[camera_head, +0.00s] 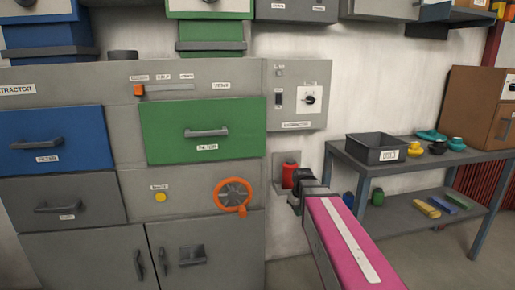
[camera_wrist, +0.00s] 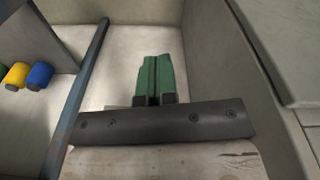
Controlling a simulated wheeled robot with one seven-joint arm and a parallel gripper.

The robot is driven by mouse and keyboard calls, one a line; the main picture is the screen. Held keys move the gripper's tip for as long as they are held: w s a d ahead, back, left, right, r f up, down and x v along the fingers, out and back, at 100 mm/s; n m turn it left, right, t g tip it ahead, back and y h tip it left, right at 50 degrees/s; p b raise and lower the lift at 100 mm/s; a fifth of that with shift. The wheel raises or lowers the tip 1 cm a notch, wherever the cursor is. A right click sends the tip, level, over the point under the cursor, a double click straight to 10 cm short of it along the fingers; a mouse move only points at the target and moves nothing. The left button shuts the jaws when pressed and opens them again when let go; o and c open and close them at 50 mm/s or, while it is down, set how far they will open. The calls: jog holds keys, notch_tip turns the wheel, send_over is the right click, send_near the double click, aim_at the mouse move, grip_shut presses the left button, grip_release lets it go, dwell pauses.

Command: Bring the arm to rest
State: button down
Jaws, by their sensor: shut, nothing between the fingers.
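My gripper shows in the wrist view (camera_wrist: 155,62), its two green fingers pressed together with nothing between them. Its dark mount lies across the lower part of that view. In the head view my pink arm with a white stripe reaches from the bottom right toward the wall between the cabinet (camera_head: 80,225) and the table (camera_head: 445,160). The fingers cannot be made out there. A red item (camera_head: 290,174) at a wall plate is close beside the arm's far end in the picture. I cannot tell whether they touch.
The cabinet carries a blue drawer (camera_head: 60,125), a green drawer (camera_head: 205,117) and an orange handwheel (camera_head: 233,195). The table holds a dark bin (camera_head: 376,149) and small coloured items. In the wrist view a blue-grey bar (camera_wrist: 80,90) runs left of the fingers, a grey panel right.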

jog(key=s+d+f+m+g, duration=0.1)
jog(key=s+f+m, duration=0.4)
jog(key=s+f, duration=0.6)
jog(key=shift+s+d+f, duration=0.15)
jog(key=shift+s+d, duration=0.1)
jog(key=shift+s, duration=0.65)
